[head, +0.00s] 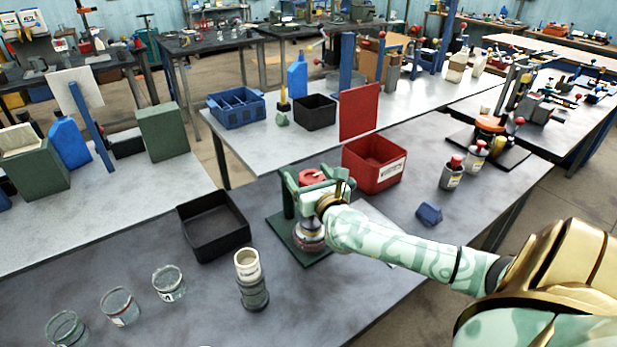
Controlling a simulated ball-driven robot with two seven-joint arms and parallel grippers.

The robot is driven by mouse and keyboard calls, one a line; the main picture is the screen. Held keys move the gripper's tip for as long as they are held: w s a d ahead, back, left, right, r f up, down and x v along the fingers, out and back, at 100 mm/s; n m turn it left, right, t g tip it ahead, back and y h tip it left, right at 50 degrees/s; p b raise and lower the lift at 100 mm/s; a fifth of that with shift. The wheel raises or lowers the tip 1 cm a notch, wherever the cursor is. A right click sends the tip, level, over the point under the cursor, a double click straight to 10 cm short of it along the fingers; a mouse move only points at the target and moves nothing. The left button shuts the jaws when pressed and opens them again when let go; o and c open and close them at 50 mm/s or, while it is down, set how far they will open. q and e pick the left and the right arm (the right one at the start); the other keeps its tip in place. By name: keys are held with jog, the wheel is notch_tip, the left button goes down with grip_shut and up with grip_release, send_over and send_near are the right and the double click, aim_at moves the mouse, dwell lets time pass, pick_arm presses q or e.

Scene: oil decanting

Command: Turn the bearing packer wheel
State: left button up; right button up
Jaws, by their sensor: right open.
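The bearing packer stands on the grey table, with a dark green base plate (296,240) and a green upright frame (289,192). A red round part (312,177), perhaps the wheel, shows at its top. A greyish round body (309,234) sits low in the frame. My right gripper (322,187) is at the top of the packer, close to the red part, and is open. The hand and wrist hide much of the packer, so I cannot tell whether the fingers touch the red part. My left gripper is not in view.
A black tray (245,236) lies left of the packer. A red bin (402,169) stands behind it. A cream-topped cylinder (247,264) and glass jars (119,306) stand front left.

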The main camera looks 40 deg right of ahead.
jog(key=shift+w, duration=0.1)
jog(key=c, duration=1)
dwell(1.1)
jog(key=o, duration=1)
jog(key=p+v, duration=0.1)
jog(key=v, duration=1.5)
jog(key=shift+a, duration=0.1)
